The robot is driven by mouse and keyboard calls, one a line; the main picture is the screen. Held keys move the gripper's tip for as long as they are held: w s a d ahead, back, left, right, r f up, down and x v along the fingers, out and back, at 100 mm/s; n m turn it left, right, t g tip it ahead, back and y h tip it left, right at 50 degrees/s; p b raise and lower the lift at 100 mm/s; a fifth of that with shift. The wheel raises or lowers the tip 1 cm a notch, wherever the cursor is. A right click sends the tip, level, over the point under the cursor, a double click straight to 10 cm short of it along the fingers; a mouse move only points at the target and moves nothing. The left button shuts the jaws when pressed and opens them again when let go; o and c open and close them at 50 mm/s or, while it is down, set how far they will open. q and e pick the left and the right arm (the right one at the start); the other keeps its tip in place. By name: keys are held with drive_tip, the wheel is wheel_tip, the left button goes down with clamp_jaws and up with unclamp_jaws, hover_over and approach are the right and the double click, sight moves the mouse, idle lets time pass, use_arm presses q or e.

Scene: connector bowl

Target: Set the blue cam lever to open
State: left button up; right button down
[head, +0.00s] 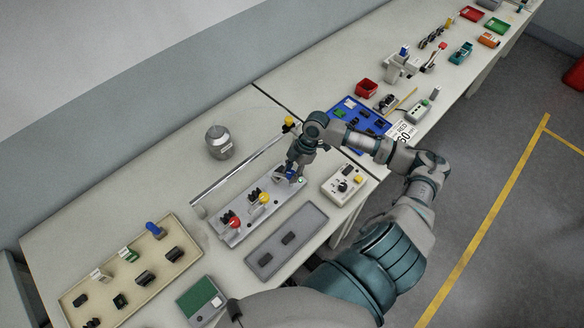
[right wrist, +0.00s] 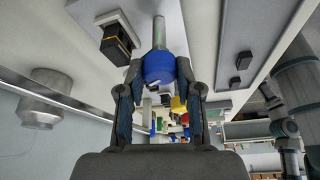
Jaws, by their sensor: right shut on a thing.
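The blue cam lever has a round blue knob on a grey shaft; it shows in the right wrist view (right wrist: 158,67) between my fingertips. In the head view the blue knob (head: 290,173) is partly hidden by my right gripper (head: 291,170), at the right end of a grey lever panel (head: 244,232). My right gripper also shows in the right wrist view (right wrist: 160,75), its two fingers closed on the sides of the knob. The lever's exact angle is hard to tell. My left gripper is not in view.
A red-knobbed lever (head: 235,222) and a yellow-knobbed lever (head: 265,198) stand on the same panel. A grey tray (head: 286,240) lies in front, a control box (head: 344,185) to the right, and a metal rail (head: 238,167) and canister (head: 219,142) behind.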

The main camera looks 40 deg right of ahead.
drive_tip(key=n+g+p, duration=0.1)
drive_tip(key=n+p, duration=0.1)
drive_tip(key=shift+r+n, duration=0.1)
drive_tip(key=shift+n, duration=0.3)
drive_tip(key=n+g+p, duration=0.1)
drive_tip(key=n, duration=0.1)
drive_tip(key=shift+n, duration=0.4)
drive_tip(key=n+g+p, duration=0.1)
drive_tip(key=n, duration=0.2)
drive_tip(key=shift+w+h, duration=0.1)
drive_tip(key=shift+h, duration=0.3)
drive_tip(key=shift+n+g+h, duration=0.4)
drive_tip(key=shift+n+g, duration=0.2)
drive_tip(key=shift+n, duration=1)
drive_tip(key=shift+w, duration=0.1)
drive_tip(key=c, duration=0.8)
unclamp_jaws()
drive_tip(key=shift+w+d+f, duration=0.15)
drive_tip(key=shift+f, duration=0.05)
